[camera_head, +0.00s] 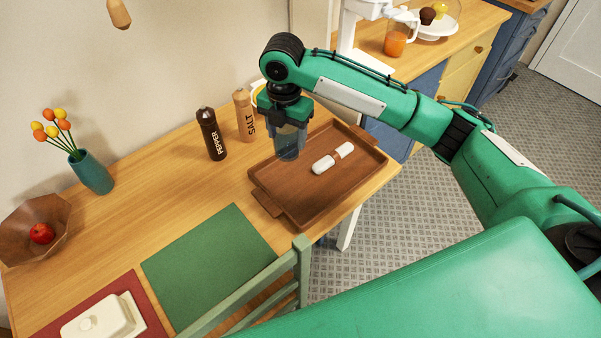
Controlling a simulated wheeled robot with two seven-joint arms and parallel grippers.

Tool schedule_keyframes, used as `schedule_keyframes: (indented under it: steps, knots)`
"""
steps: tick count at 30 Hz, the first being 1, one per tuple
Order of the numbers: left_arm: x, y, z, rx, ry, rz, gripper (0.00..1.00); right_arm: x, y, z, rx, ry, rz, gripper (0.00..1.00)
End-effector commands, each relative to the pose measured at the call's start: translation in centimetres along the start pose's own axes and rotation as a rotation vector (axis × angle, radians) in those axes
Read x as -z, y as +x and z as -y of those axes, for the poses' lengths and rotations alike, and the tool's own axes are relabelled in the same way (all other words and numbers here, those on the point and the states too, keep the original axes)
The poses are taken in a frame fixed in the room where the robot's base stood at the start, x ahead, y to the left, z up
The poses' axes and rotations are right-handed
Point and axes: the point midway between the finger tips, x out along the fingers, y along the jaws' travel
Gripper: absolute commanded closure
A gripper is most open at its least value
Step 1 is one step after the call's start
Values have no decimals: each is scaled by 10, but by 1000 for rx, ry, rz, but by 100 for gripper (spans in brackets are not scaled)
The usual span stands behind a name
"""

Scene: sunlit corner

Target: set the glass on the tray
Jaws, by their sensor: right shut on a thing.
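My right gripper (290,122) comes down from above and is shut on the glass (288,146), a clear bluish tumbler. The glass is upright, over the far left part of the brown wooden tray (284,197). I cannot tell whether its base touches the tray floor. The gripper hides the upper part of the glass. The tray lies at the right end of the table. My left gripper is not in view.
A white capsule-shaped item in two parts (323,164) lies in the tray. The pepper mill (212,134) and salt mill (244,115) stand close left of it. A green placemat (208,262) and a chair (301,262) are nearer.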

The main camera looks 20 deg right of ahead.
Motion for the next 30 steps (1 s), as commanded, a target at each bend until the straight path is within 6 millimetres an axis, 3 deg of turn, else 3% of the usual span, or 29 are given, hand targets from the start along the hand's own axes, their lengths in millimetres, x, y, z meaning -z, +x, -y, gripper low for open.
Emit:
schedule_keyframes:
  steps: [6,12,30]
  knots:
    - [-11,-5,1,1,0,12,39,1,61,2,6,3,-2,69]
    - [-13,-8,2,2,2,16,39,0,106,1,3,3,-1,69]
    - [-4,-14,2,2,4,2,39,0,168,0,0,2,1,69]
